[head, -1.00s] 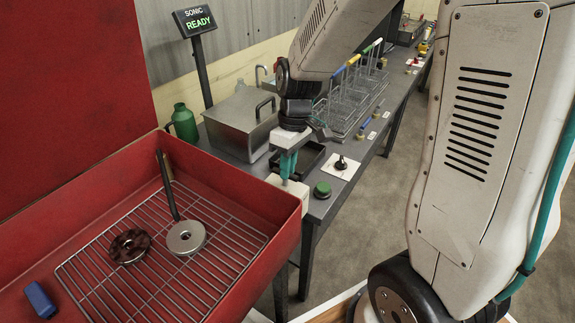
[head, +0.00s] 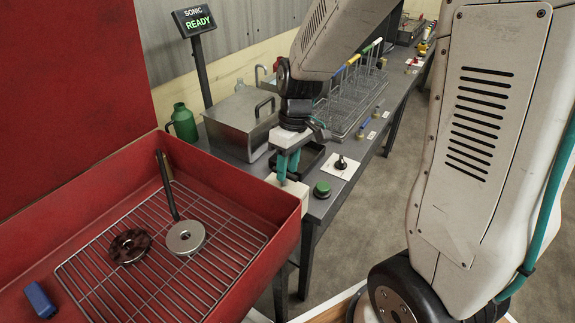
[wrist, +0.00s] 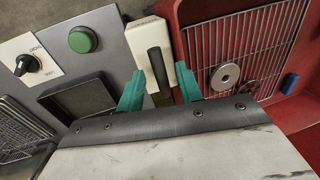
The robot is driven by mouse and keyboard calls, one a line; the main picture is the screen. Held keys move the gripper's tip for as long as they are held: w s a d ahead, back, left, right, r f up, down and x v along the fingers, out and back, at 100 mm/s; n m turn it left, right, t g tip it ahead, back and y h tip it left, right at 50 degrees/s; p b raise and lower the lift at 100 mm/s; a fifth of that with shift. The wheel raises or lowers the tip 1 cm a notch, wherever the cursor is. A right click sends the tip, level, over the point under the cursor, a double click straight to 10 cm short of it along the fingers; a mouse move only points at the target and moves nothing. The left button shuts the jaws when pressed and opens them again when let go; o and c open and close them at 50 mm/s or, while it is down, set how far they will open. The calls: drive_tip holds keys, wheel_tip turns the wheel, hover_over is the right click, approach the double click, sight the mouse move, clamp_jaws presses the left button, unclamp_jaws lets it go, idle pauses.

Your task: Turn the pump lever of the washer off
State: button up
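The pump lever (wrist: 158,70) is a dark bar on a cream box (wrist: 151,32), which is fixed at the washer's rim. In the wrist view the bar points from the box toward my gripper. My gripper (wrist: 161,86) has teal fingers, spread open, one on each side of the lever with gaps between. In the head view my gripper (head: 287,168) is just above the cream box (head: 290,190), and the lever is hidden there. The red washer basin (head: 235,180) holds a wire rack with a clean metal ring (head: 185,237) and a dirty ring (head: 128,246).
A green button (head: 322,189) and a black dial (head: 341,163) sit close to the box on the bench. A dark tray (wrist: 82,98) and a steel tank (head: 240,125) are nearby. A thin dark spout (head: 166,185) stands over the rack. A blue block (head: 40,300) lies at left.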

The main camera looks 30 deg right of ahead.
wheel_tip(320, 180, up, 8)
drive_tip(key=d, duration=0.1)
drive_tip(key=shift+w+d+f, duration=0.15)
drive_tip(key=shift+w, duration=0.2)
idle(0.4)
drive_tip(key=s+r+m+t+h, duration=0.1)
drive_tip(key=s+r+m, duration=0.2)
drive_tip(key=s, duration=0.7)
drive_tip(key=s+r+m+t+h, duration=0.1)
drive_tip(key=s+r, duration=0.4)
drive_tip(key=s, duration=0.5)
drive_tip(key=shift+s+d+m, duration=0.25)
drive_tip(key=shift+d+m, duration=0.05)
drive_tip(key=shift+m, duration=0.6)
